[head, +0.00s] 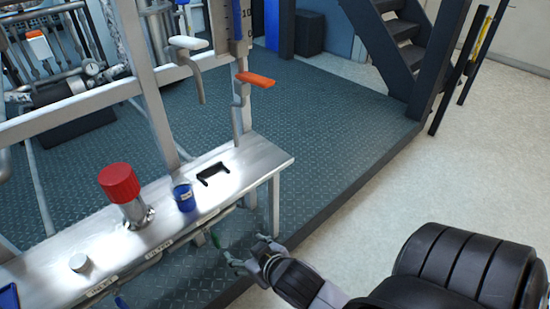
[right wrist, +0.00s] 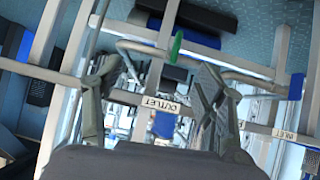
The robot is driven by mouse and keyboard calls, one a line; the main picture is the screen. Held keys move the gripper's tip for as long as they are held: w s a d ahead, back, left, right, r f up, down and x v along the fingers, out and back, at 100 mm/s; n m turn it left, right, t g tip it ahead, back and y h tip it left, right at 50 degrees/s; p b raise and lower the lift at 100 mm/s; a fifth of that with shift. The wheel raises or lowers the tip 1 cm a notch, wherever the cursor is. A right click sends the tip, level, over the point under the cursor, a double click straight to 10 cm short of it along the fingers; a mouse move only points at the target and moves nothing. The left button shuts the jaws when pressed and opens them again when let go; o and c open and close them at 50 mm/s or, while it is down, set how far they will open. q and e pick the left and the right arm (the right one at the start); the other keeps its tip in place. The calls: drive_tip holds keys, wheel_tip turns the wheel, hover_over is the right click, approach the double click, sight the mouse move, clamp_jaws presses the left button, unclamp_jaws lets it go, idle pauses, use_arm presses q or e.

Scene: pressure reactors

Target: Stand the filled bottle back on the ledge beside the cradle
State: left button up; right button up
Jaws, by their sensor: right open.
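A small blue bottle (head: 184,198) with a pale label stands upright on the metal ledge (head: 222,216). It is just left of the black cradle (head: 213,174), apart from it; the cradle looks empty. My right gripper (head: 246,255) is in front of the ledge and below its top, clear of the bottle. In the right wrist view its two fingers (right wrist: 158,100) are spread wide with nothing held between them. The bottle cannot be made out in that view. My left gripper is not in view.
A red-capped post (head: 120,184) stands on the ledge left of the bottle. An orange-handled lever (head: 255,80) rises behind the cradle. A green handle (head: 215,239) hangs under the front edge, near my right gripper. Pale floor (head: 400,180) to the right is clear.

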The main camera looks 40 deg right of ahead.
drive_tip(key=s+a+f+g, duration=0.1)
drive_tip(key=s+f+g, duration=0.1)
drive_tip(key=s, duration=0.4)
drive_tip(key=s+a+f+n+g, duration=0.1)
drive_tip(key=s+f+g, duration=0.2)
drive_tip(key=s+g, duration=0.2)
drive_tip(key=shift+s+f+n+y, duration=0.3)
drive_tip(key=shift+s+f+y, duration=0.1)
drive_tip(key=shift+s, duration=0.75)
